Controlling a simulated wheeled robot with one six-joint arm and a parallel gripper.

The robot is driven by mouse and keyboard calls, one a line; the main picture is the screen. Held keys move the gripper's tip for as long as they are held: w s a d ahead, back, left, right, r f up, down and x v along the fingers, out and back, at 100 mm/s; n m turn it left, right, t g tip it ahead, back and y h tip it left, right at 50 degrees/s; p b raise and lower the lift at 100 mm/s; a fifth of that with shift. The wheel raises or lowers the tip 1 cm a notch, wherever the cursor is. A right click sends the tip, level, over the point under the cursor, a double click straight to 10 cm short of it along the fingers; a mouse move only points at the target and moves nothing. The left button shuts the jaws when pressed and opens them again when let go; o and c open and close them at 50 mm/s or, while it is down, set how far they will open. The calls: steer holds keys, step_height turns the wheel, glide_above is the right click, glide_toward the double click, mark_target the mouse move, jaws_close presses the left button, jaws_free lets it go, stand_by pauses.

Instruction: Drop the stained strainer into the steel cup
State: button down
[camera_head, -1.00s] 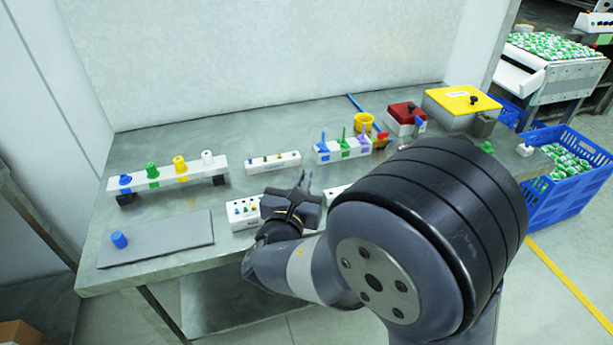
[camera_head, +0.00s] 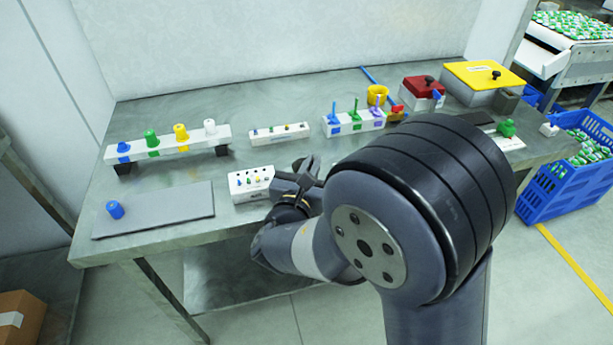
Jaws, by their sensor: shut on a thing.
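My gripper (camera_head: 308,168) is over the front middle of the steel bench, just right of a white block with small coloured pegs. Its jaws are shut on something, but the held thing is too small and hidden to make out. I cannot pick out a stained strainer anywhere in view. I cannot pick out a steel cup either; my arm covers the bench's front right part.
The white peg block (camera_head: 240,190) stands close left of my gripper. Behind are a low white rack (camera_head: 262,134), a rack with coloured tools (camera_head: 340,128), a yellow cup (camera_head: 377,95) and a yellow-lidded box (camera_head: 480,74).

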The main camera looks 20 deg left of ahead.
steer(key=c, duration=1.5)
jaws_free()
steer(key=s, duration=1.1)
steer(key=shift+w, duration=0.2)
steer(key=w, duration=1.1)
steer(key=shift+r, duration=0.15)
steer(key=r+p, duration=0.2)
steer(key=r, duration=0.1)
steer(key=shift+s, duration=0.2)
steer(key=shift+r+p, duration=0.85)
steer(key=shift+r, duration=0.1)
